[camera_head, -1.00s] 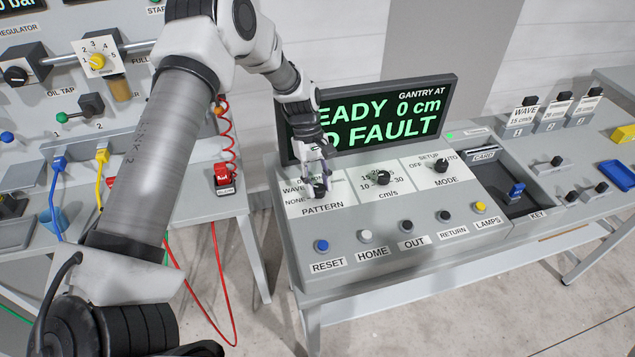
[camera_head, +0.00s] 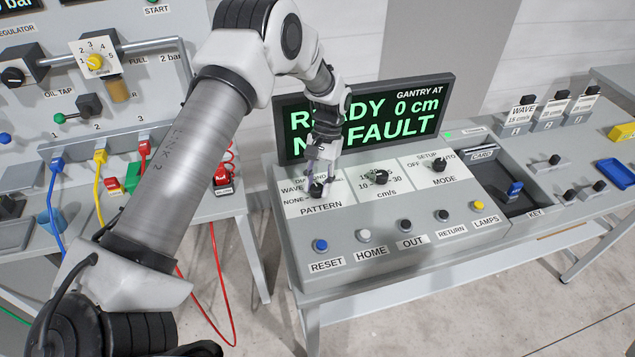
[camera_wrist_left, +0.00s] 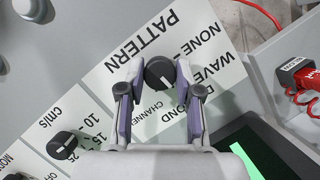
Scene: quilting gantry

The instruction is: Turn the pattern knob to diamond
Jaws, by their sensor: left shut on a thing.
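The black pattern knob (camera_head: 317,188) sits on the white PATTERN plate (camera_head: 335,203) at the left of the console. My left gripper (camera_head: 319,174) comes down on it from above, with its fingers shut on the knob's sides. In the left wrist view the knob (camera_wrist_left: 160,72) sits between the two fingertips (camera_wrist_left: 159,78). Its white mark points down and slightly right in that view, towards the DIAMOND and CHANNEL labels; I cannot tell exactly which. My left fingers partly cover the DIAMOND label. My right gripper is not in view.
The screen (camera_head: 365,118) stands close behind my left gripper and is partly covered by it. The cm/s knob (camera_head: 382,177) and mode knob (camera_head: 439,165) are to the right. Several buttons, including blue RESET (camera_head: 320,245), line the front.

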